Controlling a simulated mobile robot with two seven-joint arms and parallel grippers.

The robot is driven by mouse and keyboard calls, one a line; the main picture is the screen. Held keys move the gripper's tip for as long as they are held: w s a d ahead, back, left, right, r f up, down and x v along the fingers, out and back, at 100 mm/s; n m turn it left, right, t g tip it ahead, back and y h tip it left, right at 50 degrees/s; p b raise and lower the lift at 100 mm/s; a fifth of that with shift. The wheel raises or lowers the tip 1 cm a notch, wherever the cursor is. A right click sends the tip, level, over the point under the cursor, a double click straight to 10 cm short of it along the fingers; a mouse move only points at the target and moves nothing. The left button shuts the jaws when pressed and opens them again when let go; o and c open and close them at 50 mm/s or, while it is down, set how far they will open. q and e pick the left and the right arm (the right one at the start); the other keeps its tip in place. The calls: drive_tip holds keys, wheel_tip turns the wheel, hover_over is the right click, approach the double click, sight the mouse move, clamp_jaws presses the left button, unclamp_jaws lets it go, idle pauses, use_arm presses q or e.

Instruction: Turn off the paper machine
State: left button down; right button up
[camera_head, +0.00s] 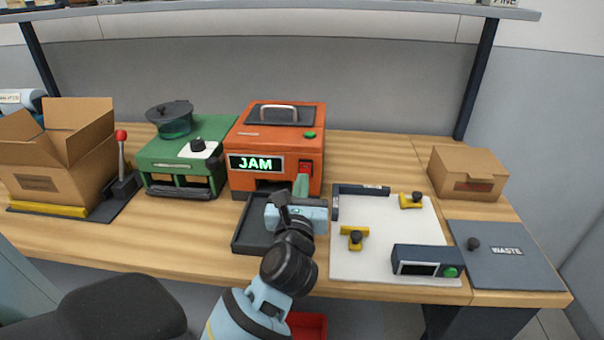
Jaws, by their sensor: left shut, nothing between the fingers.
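The orange paper machine (274,143) stands at the back middle of the table, with a silver handle on its dark top lid and a green button on top. Its front display (256,163) reads JAM in green. A red switch (305,167) sits on the front, right of the display. My left gripper (301,184) is shut and empty, its greenish fingertips just below the red switch; I cannot tell whether they touch it. The switch's lower part is hidden by the fingers. My right gripper is not in view.
A dark tray (243,237) lies before the machine, partly behind my arm. A green machine (186,160) stands left, beside an open carton (60,145). Right are a white board (375,265) with yellow clamps, a WASTE lid (510,270) and a closed carton (468,172).

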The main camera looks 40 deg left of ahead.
sight(306, 170)
use_arm(q)
drive_tip(key=shift+x, duration=1.35)
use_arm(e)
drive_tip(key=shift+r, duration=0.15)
